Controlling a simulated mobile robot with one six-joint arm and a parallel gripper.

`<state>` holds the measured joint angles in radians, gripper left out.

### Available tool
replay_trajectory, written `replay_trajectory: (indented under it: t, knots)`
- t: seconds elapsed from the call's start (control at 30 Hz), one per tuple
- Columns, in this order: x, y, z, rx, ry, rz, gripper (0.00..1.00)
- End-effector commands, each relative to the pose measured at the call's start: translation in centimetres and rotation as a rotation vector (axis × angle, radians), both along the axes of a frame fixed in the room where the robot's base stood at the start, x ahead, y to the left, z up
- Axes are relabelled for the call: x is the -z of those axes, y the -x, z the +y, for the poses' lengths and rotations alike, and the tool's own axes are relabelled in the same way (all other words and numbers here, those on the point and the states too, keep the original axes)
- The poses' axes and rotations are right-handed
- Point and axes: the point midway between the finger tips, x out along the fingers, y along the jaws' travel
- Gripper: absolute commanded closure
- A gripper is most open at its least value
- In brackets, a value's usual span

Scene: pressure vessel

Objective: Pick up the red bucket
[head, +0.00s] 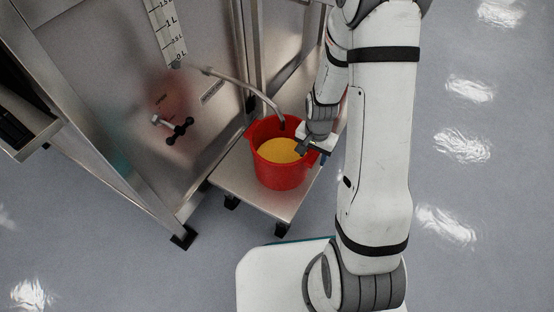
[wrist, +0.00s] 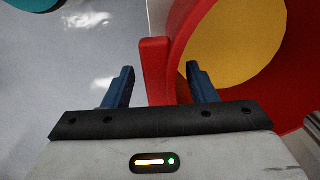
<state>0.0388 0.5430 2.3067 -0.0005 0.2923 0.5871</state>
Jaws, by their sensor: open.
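The red bucket (head: 281,175) stands on a low metal platform (head: 238,192) in the head view and holds a yellow content (head: 279,150). My gripper (head: 315,149) is at the bucket's right rim in the head view. In the wrist view my gripper (wrist: 160,85) is open, with its two blue fingers apart. A red upright part of the bucket, which looks like its handle (wrist: 156,70), stands between the fingers. The right finger overlaps the bucket's inside in the picture. I cannot tell whether either finger touches the red part.
A curved metal pipe (head: 245,83) comes from the steel vessel panel (head: 140,90) and ends over the bucket. A black-handled valve (head: 174,128) is on the panel. Open grey floor (head: 470,250) lies to the right.

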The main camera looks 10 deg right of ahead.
Motion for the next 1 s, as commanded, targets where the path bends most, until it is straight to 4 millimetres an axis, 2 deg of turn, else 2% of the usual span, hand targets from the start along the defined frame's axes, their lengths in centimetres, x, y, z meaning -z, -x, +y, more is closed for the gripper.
replay_trajectory:
  t: [0.1, 0.7, 1.0]
  knots:
    - [-0.12, -0.01, -0.02, 0.0, 0.0, 0.0, 0.5]
    - [-0.12, -0.01, -0.07, 0.001, 0.0, 0.0, 0.99]
    - [-0.16, -0.06, -0.09, 0.002, 0.0, -0.002, 1.0]
